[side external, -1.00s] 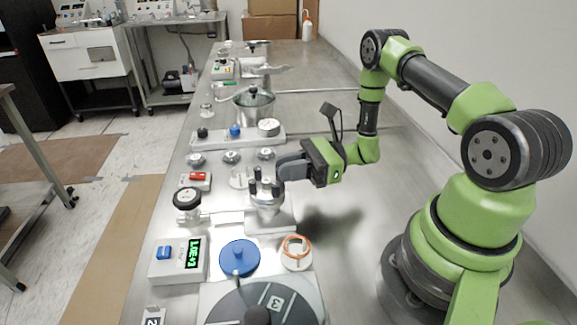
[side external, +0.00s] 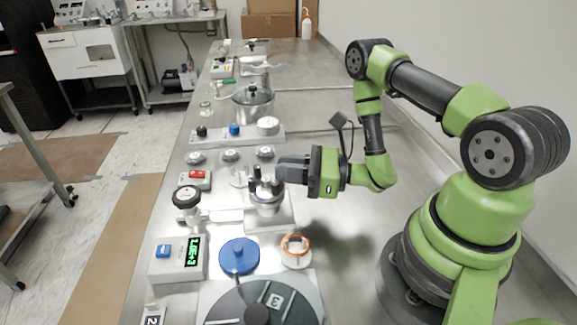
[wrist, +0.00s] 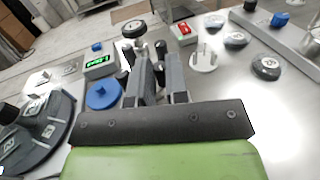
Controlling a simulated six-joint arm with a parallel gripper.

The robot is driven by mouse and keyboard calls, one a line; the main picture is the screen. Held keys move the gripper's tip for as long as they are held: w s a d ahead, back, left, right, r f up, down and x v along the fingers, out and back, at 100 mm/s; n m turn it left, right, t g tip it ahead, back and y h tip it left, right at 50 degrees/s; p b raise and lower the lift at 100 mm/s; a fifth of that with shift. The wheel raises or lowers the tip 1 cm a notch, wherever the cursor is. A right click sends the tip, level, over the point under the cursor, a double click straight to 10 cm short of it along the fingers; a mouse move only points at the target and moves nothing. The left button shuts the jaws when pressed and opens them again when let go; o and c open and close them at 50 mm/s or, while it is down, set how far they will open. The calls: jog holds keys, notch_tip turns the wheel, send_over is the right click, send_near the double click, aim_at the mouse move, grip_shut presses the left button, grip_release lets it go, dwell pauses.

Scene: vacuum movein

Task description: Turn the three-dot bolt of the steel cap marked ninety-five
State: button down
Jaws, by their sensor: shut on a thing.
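The steel cap (side external: 265,201) sits on a pale block beside a metal fitting, with several black-topped bolts standing on it. My gripper (side external: 279,175) comes in from the right, its fingers level at the cap's top. It is shut on one of these bolts, on the cap's near-arm side. In the wrist view my gripper (wrist: 158,72) has its two grey fingers close together around the bolt, which they mostly hide. Other black bolt heads (wrist: 161,48) show just beyond the fingers. I cannot read the dots on the bolts or the number on the cap.
A black hand knob (side external: 187,197) stands left of the cap. A display box (side external: 179,261), a blue disc (side external: 239,256) and an orange-ringed part (side external: 296,250) lie in front. Small steel caps (side external: 231,156) stand behind.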

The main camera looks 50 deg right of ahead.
jog(key=shift+m+t+h, duration=0.3)
jog(key=shift+m+h, duration=0.2)
jog(key=shift+h, duration=0.2)
jog(key=c, duration=1.1)
grip_release()
jog(key=shift+s, duration=0.1)
jog(key=v, duration=0.9)
jog(key=shift+s, duration=0.35)
jog(key=shift+d, duration=0.15)
